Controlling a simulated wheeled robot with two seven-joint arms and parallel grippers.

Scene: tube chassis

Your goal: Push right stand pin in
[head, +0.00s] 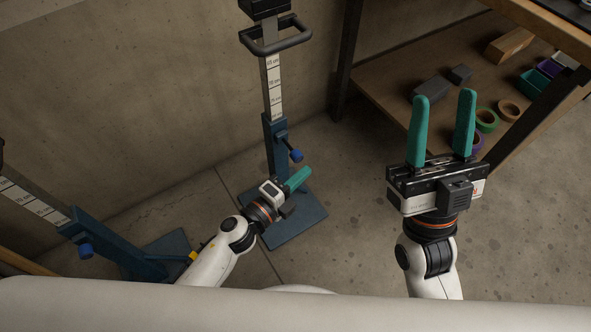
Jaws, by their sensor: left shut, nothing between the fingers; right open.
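The right stand is a blue post (273,137) on a flat blue base plate (305,222), with a grey scale strip (271,85) rising above it. Its pin shows as a dark blue knob (296,156) on the post's right side; I cannot tell how deep the pin sits. My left gripper (304,174) is shut and empty, with its teal fingers pointing up and right. In the picture it is just below the knob, in front of the post's foot, with a visible gap to the knob. My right gripper (443,98) is open and empty, well right of the stand.
The left stand (98,240), with its own blue knob (86,251), is at the lower left. A wooden shelf (395,78) with tape rolls (486,120), blocks and bins stands at the upper right. A grey handle (275,42) tops the right stand. Floor (350,200) between the grippers is clear.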

